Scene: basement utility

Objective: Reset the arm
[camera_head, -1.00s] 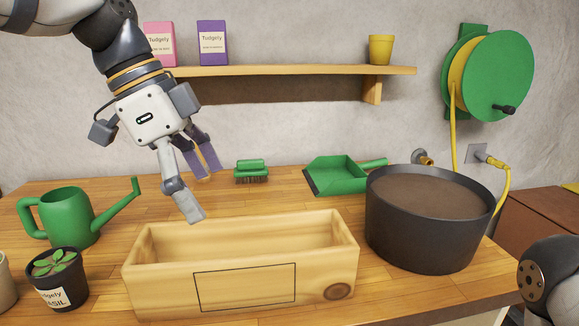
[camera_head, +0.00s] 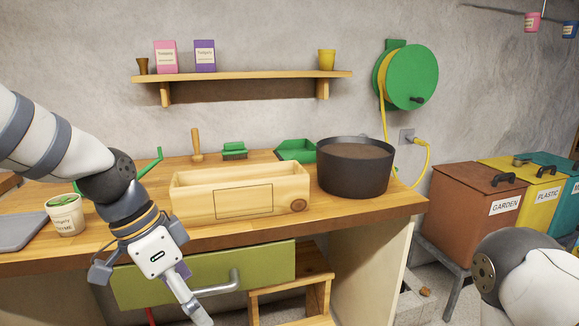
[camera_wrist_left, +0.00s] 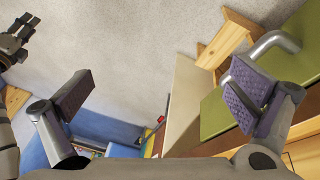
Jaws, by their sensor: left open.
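My left arm comes in from the left in the head view. Its gripper (camera_head: 190,297) hangs low in front of the workbench, by the green drawer (camera_head: 262,267) and its metal handle (camera_head: 220,288). In the left wrist view, the two purple-padded fingers (camera_wrist_left: 160,95) are wide apart with nothing between them. The handle (camera_wrist_left: 270,45) shows beyond the right-hand finger there; whether they touch is unclear. Part of my right arm (camera_head: 520,270) shows at lower right in the head view; its gripper is out of that view.
The wooden planter box (camera_head: 240,200), dark soil tub (camera_head: 355,175), labelled pot (camera_head: 65,215) and green brush (camera_head: 234,152) stand on the bench (camera_head: 370,212). A wooden step stool (camera_head: 290,292) is below the drawer. Bins (camera_head: 475,200) stand right. Floor shows between bench and bins.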

